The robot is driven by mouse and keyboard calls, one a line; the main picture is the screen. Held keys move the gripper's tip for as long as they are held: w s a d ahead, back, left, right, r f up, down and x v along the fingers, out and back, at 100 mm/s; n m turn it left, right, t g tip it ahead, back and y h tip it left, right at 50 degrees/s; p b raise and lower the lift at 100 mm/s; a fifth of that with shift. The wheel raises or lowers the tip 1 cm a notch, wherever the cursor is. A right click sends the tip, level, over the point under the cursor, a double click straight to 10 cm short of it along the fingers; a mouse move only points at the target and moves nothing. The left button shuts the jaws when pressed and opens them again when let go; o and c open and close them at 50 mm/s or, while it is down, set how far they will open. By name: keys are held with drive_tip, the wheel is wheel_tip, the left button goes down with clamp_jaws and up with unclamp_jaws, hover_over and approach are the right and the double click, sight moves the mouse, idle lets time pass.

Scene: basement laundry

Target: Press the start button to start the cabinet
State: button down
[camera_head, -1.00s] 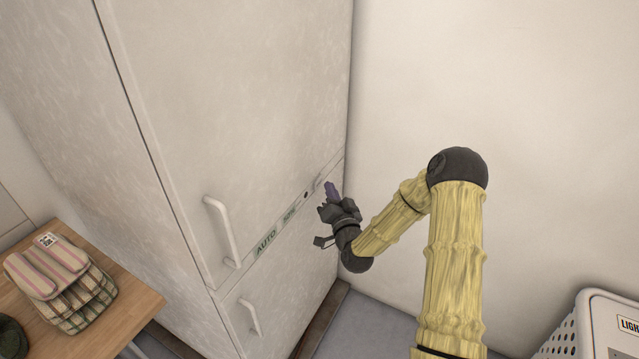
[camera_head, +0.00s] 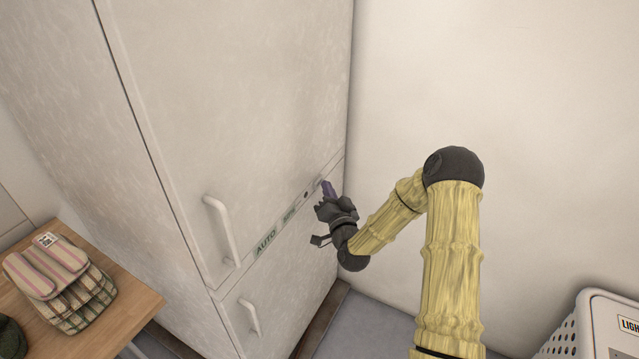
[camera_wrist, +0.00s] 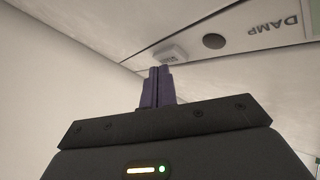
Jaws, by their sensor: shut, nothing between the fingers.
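The tall white cabinet (camera_head: 235,110) stands at the left and centre of the head view. A narrow control strip (camera_head: 273,231) with green lettering, including "AUTO", runs between its upper and lower doors. In the wrist view, a small raised white button (camera_wrist: 170,51) sits on the strip beside a dark round spot (camera_wrist: 214,41) and the word "DAMP". My gripper (camera_head: 325,184) is shut and empty at the right end of the strip. In the wrist view, its purple fingers (camera_wrist: 157,70) overlap the button's near edge. I cannot tell whether they touch it.
A white wall (camera_head: 480,80) is close to the right of the cabinet. A wooden table (camera_head: 130,290) with folded striped cloths (camera_head: 60,275) stands at the lower left. A white perforated basket (camera_head: 565,340) is at the lower right. Two door handles (camera_head: 224,230) stick out from the cabinet.

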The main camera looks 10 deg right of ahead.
drive_tip(key=shift+w+a, duration=0.25)
drive_tip(key=shift+a, duration=0.05)
idle(0.5)
drive_tip(key=shift+d, duration=0.1)
drive_tip(key=shift+s+d, duration=0.5)
drive_tip(key=shift+d, duration=0.05)
idle(0.4)
drive_tip(key=s+d, duration=0.1)
drive_tip(key=d, duration=0.1)
drive_tip(key=s+d+b, duration=0.1)
drive_tip(key=s+d, duration=0.1)
idle(0.4)
idle(0.6)
